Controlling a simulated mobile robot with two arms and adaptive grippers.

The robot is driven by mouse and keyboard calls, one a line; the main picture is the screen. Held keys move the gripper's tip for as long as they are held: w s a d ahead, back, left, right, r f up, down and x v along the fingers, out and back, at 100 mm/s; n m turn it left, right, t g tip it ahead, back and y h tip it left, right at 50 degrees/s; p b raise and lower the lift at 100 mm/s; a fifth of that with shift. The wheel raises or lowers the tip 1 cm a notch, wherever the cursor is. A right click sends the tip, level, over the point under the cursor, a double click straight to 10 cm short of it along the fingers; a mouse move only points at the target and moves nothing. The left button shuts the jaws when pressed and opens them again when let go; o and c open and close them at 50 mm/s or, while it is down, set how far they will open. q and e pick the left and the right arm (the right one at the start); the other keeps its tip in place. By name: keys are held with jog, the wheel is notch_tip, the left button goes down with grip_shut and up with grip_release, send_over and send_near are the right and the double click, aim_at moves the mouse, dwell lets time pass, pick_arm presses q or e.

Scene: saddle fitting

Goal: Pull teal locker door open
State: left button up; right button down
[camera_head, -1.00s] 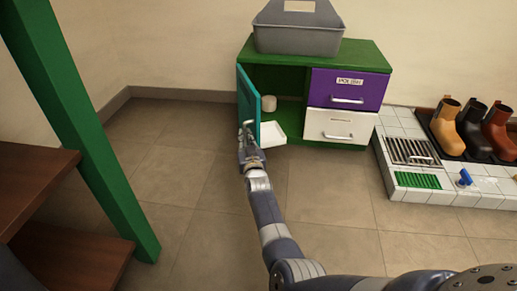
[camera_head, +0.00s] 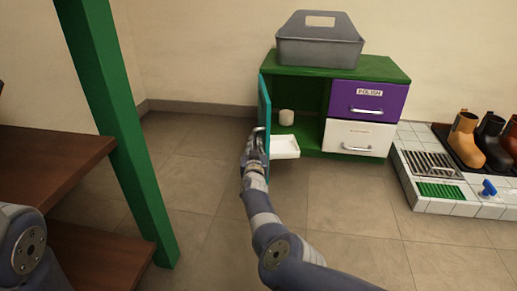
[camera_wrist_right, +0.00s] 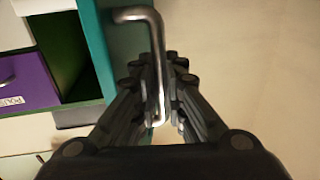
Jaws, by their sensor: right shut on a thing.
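The teal locker door (camera_head: 264,106) stands swung open at the left side of the green cabinet (camera_head: 310,70), seen nearly edge-on. My right gripper (camera_head: 256,141) is at the door's outer face, shut on its metal handle. In the right wrist view the gripper (camera_wrist_right: 160,100) has its fingers around the bent silver handle (camera_wrist_right: 155,45), beside the teal door (camera_wrist_right: 125,50). My left gripper is not in view.
A grey bin (camera_head: 320,48) sits on the cabinet. A purple drawer (camera_head: 368,98) and a white drawer (camera_head: 357,138) are closed. A tiled stand (camera_head: 440,205) with boots (camera_head: 463,138) is at right. A green post (camera_head: 125,150) and brown shelves (camera_head: 45,155) stand at left.

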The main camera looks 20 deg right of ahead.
jog(key=shift+d, duration=0.1)
jog(key=c, duration=1.7)
grip_release()
jog(key=shift+o, duration=0.2)
